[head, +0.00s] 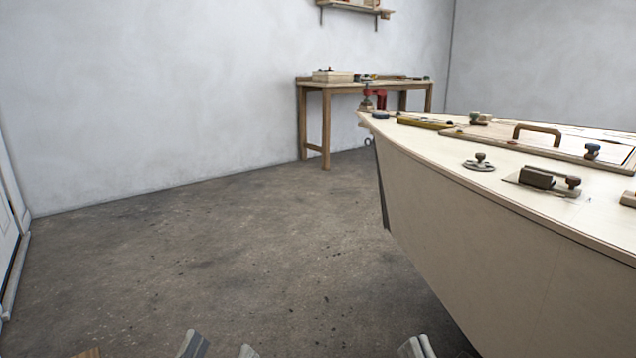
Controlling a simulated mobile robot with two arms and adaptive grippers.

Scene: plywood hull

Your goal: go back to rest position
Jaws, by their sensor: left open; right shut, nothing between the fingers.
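My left gripper (220,347) shows at the bottom edge of the head view, left of centre. Its two grey fingertips stand apart with only floor visible between them, so it is open and empty. My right gripper (417,346) shows at the bottom edge, right of centre. Its fingertips are together, with nothing seen between them. Both grippers are cut off by the frame, so their arms are hidden. Neither appears to touch anything; the right one is left of the hull's lower side.
The plywood hull (470,235) fills the right side, with a handled hatch (538,134), a block plane (545,180) and other tools on its deck. A wooden workbench (326,125) stands at the back wall. Concrete floor (220,250) is clear at left and centre.

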